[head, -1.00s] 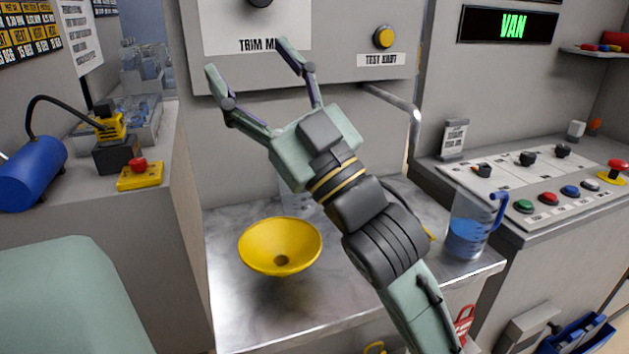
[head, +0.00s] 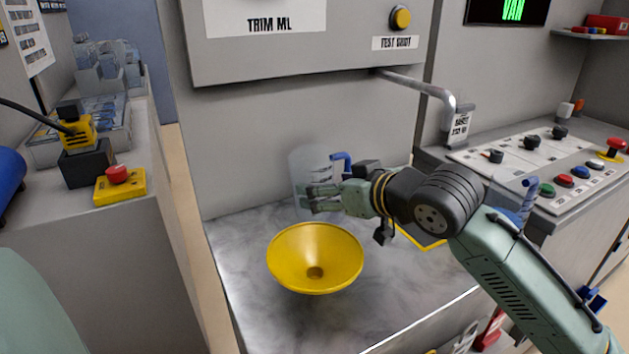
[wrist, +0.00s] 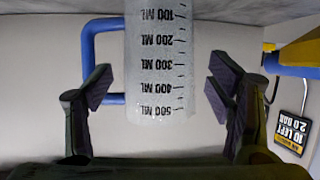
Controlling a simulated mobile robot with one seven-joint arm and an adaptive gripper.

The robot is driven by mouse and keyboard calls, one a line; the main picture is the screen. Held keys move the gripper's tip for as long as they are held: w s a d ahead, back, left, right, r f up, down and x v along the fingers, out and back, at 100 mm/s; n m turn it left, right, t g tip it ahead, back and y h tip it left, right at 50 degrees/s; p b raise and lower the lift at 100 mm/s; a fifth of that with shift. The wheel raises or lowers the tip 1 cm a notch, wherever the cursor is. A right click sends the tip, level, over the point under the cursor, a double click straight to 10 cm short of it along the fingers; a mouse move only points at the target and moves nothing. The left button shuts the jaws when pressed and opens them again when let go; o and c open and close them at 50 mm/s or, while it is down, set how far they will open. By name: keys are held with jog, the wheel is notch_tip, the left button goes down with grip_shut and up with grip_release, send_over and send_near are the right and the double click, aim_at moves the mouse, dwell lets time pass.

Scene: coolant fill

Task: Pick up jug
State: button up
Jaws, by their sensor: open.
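A clear jug (head: 303,168) with a blue handle stands at the back of the metal worktop, partly hidden by my gripper. In the wrist view the jug (wrist: 158,65) appears upside down, with black ML marks, its handle on the left and no coloured liquid visible. My gripper (head: 324,196) is open and points left, in front of the jug in the head view. In the wrist view the jug shows in the gap between the two fingers, with space visible on both sides. A second clear jug (head: 506,189) with a blue handle is largely hidden behind my arm.
A yellow funnel (head: 315,258) is in front of my gripper, above the worktop (head: 250,310). A dispenser panel (head: 300,55) overhangs the back, with a metal pipe (head: 425,88) at right. A button console (head: 545,165) stands on the right.

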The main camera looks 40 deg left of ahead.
jog(key=p+x, duration=0.1)
jog(key=x, duration=0.4)
jog(key=shift+w+a, duration=0.25)
jog(key=shift+a, duration=0.1)
jog(key=c, duration=1)
